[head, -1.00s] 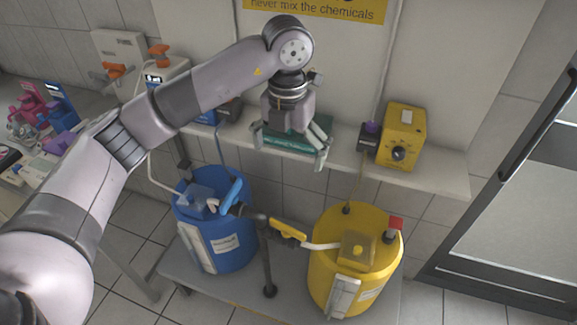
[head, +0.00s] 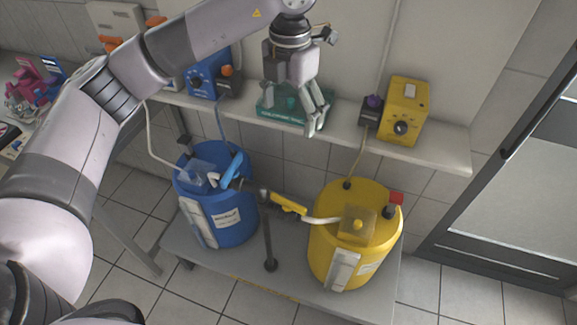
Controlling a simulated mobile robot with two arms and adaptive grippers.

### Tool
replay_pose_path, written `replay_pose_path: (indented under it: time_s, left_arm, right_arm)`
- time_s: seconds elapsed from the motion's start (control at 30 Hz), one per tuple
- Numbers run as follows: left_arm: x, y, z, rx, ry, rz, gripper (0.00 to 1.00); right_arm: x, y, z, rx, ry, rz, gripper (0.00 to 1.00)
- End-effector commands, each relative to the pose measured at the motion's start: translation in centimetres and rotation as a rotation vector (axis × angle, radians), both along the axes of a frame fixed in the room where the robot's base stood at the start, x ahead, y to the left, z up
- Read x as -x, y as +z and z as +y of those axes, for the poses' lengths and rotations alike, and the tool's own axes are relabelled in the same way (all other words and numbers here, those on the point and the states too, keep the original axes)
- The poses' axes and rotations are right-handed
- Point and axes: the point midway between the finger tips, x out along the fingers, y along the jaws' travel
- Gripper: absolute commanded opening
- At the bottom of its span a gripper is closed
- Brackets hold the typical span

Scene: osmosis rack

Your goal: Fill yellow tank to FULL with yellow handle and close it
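The yellow tank (head: 384,237) stands on the low bench at right, with a pale upright strip on its front and a small red-topped fitting on its lid. The yellow handle (head: 289,203) sits on the dark pipe between the tanks and lies roughly along it. A pale spout runs from it to the yellowish box (head: 357,222) on the tank lid. The liquid level cannot be read. My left gripper (head: 297,116) hangs above and behind the handle, in front of the shelf. Its fingers look apart, with nothing between them. My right gripper is not in view.
The blue tank (head: 236,238) with a blue handle (head: 231,169) stands at left on the bench (head: 290,293). The wall shelf (head: 437,155) carries a blue device (head: 203,77), a green item (head: 268,112) and a yellow device (head: 408,108). A door is at right.

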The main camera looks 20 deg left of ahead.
Motion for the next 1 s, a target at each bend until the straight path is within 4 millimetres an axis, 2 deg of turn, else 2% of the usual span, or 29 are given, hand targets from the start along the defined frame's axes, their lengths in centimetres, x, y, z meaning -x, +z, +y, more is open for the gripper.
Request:
replay_pose_path:
  time_s: [0.03,0.3,0.5,0.6,0.73,0.87,1.0]
  left_arm:
    - [0.0,-1.6,0.1,-0.005,-0.123,0.004,0.77]
    - [0.1,-8.3,0.1,-0.014,-0.887,0.011,0.59]
    - [0.4,-11.3,0.3,-0.013,-1.265,0.013,0.45]
    - [0.4,-12.0,0.3,-0.013,-1.352,0.013,0.39]
    - [0.5,-12.7,0.3,-0.011,-1.386,0.015,0.31]
    - [0.5,-14.4,0.3,-0.010,-1.384,0.017,0.31]
    - [0.6,-17.2,0.3,-0.009,-1.382,0.019,0.31]
  right_arm:
    - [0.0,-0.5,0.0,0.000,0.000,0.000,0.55]
    - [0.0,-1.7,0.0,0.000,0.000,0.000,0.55]
    - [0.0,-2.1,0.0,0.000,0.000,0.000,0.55]
    - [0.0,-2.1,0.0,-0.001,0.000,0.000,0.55]
    - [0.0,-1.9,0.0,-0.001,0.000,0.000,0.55]
    - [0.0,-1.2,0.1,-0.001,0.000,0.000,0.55]
    - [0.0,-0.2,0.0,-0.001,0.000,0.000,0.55]
